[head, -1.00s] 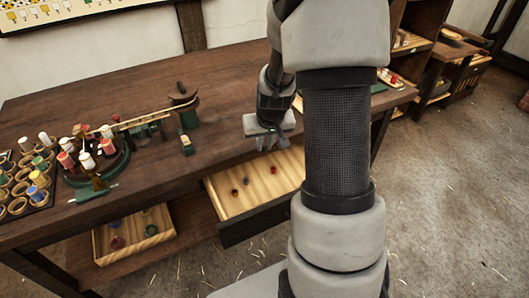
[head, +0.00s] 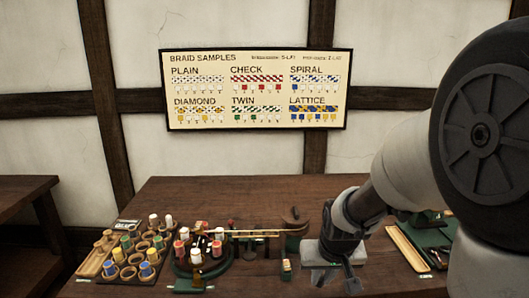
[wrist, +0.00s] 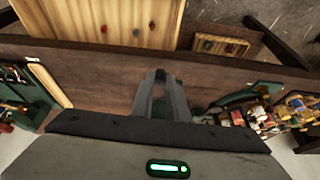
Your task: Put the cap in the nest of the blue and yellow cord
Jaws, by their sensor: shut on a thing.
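My gripper (head: 336,277) is over the front part of the bench, right of the round braiding stand. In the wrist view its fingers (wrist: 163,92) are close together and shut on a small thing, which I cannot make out. The wall chart (head: 257,90) of braid samples shows LATTICE (head: 314,108) in blue and yellow. No blue and yellow cord nest can be made out.
A rack of bobbins (head: 103,268) stands at the left of the bench. The round green stand (head: 186,268) carries red and white bobbins. A green tray (head: 436,262) lies at the right. A lower tray (wrist: 213,60) holds small coloured pieces. The back of the bench is mostly clear.

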